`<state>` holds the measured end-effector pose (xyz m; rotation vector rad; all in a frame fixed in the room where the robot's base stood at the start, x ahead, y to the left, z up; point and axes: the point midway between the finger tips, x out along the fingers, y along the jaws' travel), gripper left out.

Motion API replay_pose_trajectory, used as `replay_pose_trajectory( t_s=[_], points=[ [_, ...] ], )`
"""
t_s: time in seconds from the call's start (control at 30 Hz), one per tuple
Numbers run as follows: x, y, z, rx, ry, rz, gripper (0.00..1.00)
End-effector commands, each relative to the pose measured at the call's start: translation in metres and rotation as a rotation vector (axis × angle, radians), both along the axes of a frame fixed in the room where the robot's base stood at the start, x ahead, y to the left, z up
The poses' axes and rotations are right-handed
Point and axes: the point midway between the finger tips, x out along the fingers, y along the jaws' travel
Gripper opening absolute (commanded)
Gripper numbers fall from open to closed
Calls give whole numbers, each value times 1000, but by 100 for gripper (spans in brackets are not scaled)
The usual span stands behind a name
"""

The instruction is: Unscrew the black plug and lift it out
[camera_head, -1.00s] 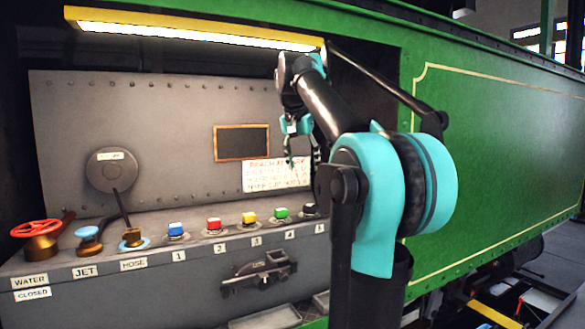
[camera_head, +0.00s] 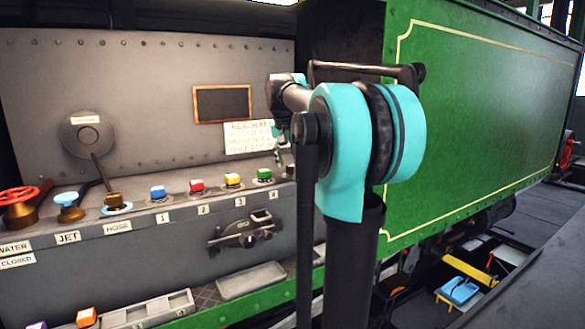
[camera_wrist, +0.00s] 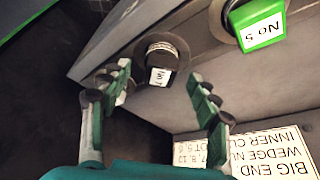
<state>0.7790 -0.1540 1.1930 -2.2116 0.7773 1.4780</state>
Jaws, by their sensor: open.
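The black plug (camera_wrist: 160,62), a dark cap with a small white label, sits in its round seat on the ledge in the wrist view. My gripper (camera_wrist: 161,82) is open and empty, its teal and dark fingers on either side of the plug's line. I cannot tell whether the fingertips reach down beside it, and no clear contact shows. In the head view my gripper is mostly hidden by my arm, close above the right end of the plug row. The black plug is largely hidden there.
A green plug (camera_wrist: 258,22) is close beside the black one. Blue (camera_head: 158,192), red (camera_head: 197,186) and yellow (camera_head: 233,181) plugs line the ledge farther left. A lettered sign (camera_head: 249,137) is on the back panel. Trays (camera_head: 250,280) lie below, with a latch (camera_head: 246,234) above them.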

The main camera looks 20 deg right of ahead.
Motion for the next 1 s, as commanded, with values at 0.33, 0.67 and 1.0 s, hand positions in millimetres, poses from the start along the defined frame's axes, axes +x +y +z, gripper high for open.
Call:
replay_pose_trajectory(
  t_s=[0.33,0.67,1.0],
  points=[
    [7,-5,-20,0,0,0,61],
    [7,-5,-20,0,0,0,48],
    [7,-5,-20,0,0,0,6]
  ],
)
